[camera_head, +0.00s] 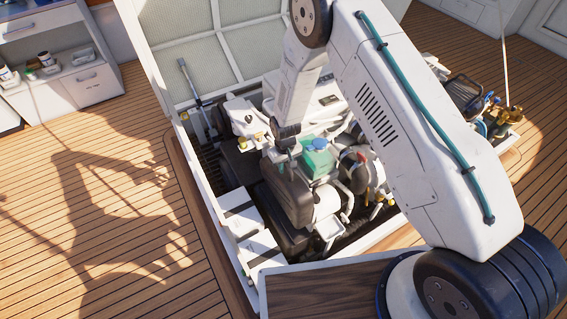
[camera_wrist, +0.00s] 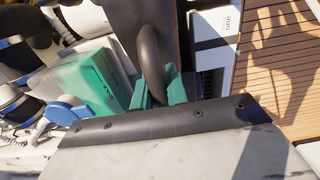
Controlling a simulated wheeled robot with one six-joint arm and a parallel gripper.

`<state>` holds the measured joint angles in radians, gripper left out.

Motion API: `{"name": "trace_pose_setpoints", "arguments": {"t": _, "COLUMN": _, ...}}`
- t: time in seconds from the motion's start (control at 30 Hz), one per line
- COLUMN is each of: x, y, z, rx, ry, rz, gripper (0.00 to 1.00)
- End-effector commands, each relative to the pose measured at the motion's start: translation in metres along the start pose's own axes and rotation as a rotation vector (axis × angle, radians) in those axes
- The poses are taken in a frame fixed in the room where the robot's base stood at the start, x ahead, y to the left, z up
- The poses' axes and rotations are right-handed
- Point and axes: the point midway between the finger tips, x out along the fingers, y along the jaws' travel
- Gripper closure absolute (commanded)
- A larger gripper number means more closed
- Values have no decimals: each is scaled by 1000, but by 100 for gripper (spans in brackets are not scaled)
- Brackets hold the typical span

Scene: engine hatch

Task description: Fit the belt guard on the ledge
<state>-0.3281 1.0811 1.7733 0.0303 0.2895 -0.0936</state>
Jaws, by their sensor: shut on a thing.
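My gripper (camera_head: 287,143) is inside the open engine hatch, at the end of my white arm. In the wrist view its green fingers (camera_wrist: 160,92) are closed around a dark curved handle (camera_wrist: 149,50). The handle appears to belong to the belt guard (camera_head: 287,192), a dark rounded cover hanging below the gripper beside the engine. Only part of the guard's dark body shows beyond the handle in the wrist view. I cannot tell which surface is the ledge, or whether the guard's lower edge touches anything.
A green translucent tank (camera_head: 318,160) with a blue cap stands close to the right of the gripper; it also shows in the wrist view (camera_wrist: 85,85). A white hatch edge with black strips (camera_head: 246,226) lies to the left. White pipes and engine parts crowd the right side.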

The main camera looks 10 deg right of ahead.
Motion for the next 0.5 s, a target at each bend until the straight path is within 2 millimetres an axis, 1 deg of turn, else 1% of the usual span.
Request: {"name": "trace_pose_setpoints", "arguments": {"t": 0.5, "x": 37, "y": -2, "z": -1, "rx": -4, "ry": 1, "rz": 0, "gripper": 100}}
